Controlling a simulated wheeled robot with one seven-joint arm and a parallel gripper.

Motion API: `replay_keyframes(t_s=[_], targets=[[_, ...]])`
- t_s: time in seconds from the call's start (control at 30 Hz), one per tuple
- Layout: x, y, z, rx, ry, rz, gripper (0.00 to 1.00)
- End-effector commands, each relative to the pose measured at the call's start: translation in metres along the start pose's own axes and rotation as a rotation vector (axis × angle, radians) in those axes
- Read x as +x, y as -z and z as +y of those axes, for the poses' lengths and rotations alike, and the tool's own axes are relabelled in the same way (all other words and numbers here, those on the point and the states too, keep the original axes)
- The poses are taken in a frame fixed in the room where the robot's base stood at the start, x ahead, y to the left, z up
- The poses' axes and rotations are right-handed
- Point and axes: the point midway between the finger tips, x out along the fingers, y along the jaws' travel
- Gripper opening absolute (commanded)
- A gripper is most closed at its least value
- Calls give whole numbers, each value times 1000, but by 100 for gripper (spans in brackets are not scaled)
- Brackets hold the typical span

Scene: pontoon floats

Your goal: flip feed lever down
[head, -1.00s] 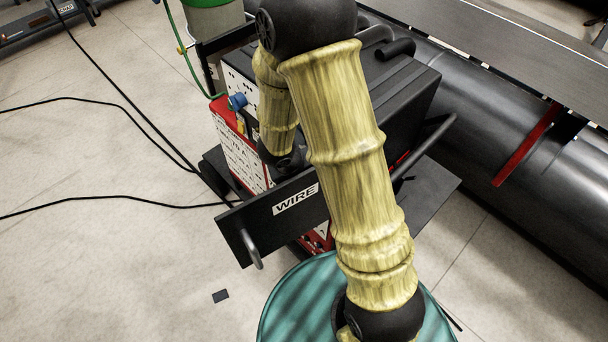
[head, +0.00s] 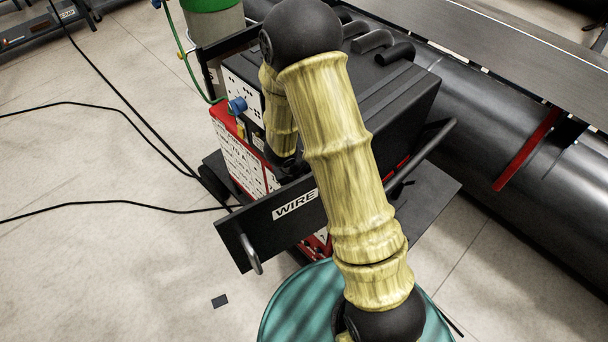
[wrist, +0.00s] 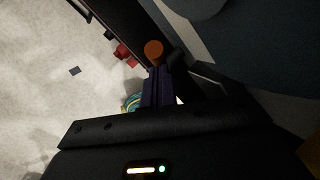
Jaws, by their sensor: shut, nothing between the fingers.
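In the wrist view my gripper (wrist: 157,88) is shut, its dark fingers together and pointing up the picture. An orange round knob (wrist: 153,48) lies just beyond the fingertips, very near them; I cannot tell whether they touch. It looks like the end of the feed lever, but its shaft and tilt are not clear. In the head view my arm hides the gripper and the lever, behind the black door panel marked WIRE (head: 294,203). The black welding machine (head: 395,100) stands behind that panel.
A red part (wrist: 124,54) shows left of the knob. A black bar handle (head: 425,155) sticks out at the machine's right. A large dark pipe (head: 520,165) lies further right. Black cables (head: 110,203) run over the open floor at left.

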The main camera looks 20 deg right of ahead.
Motion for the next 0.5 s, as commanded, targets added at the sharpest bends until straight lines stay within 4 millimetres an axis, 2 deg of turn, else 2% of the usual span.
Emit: replay_keyframes(t_s=[0.5], targets=[[5,-14,9,-1,0,0,0]])
